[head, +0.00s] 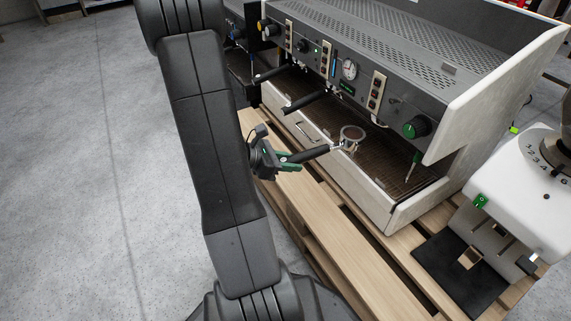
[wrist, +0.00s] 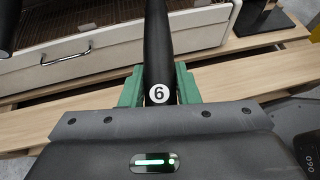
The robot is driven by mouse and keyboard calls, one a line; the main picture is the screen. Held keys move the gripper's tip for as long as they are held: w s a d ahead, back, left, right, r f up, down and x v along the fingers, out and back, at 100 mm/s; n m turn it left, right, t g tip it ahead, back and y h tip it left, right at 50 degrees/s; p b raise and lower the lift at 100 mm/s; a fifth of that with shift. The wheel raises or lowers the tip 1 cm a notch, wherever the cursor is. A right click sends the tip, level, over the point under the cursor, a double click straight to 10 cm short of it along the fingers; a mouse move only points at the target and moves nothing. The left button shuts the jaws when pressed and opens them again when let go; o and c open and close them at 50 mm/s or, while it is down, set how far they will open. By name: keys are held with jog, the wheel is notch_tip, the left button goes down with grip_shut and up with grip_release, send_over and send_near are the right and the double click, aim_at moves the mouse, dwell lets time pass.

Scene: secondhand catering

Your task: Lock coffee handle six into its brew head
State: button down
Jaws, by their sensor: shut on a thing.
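Coffee handle six (head: 318,153) is a black-gripped portafilter with a round metal basket. Its white "6" label shows in the wrist view (wrist: 159,94). My gripper (head: 289,163) is shut on the rear of the handle, its green fingers on either side of the grip in the wrist view (wrist: 160,88). The basket end points toward the coffee machine (head: 435,68) and is over the drip tray, apart from the machine's upper body. The brew head for this handle is hidden under the machine's overhang. In the wrist view the basket end is out of frame.
Two other black handles (head: 305,102) are seated in the machine to the left. A steam wand (head: 413,166) hangs right of the basket. A white grinder (head: 520,195) stands on a black mat at the right. Wooden pallet slats (head: 300,205) run along the machine's front.

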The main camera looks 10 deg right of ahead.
jog(key=w+d+m+g+p, duration=0.3)
jog(key=w+d+g+p, duration=0.1)
jog(key=w+d, duration=0.6)
jog(key=shift+w+d+m, duration=0.15)
jog(key=shift+d+m, duration=0.25)
jog(key=shift+d, duration=0.4)
dwell(1.0)
jog(key=shift+w+d+r, duration=0.1)
jog(key=shift+w+d, duration=0.1)
jog(key=shift+w, duration=0.05)
dwell(0.4)
jog(key=shift+r+p, duration=0.15)
jog(key=shift+p, duration=0.25)
dwell(0.6)
jog(key=shift+r+p, duration=0.75)
jog(key=shift+r, duration=0.45)
jog(key=shift+s, duration=0.15)
dwell(1.0)
jog(key=shift+s+a+n+t+b, duration=0.1)
jog(key=shift+s+n+t+b, duration=0.75)
jog(key=shift+s+b, duration=0.4)
jog(key=shift+s+n+t+b, duration=0.75)
jog(key=shift+s+t+b, duration=0.1)
jog(key=shift+s+b, duration=0.4)
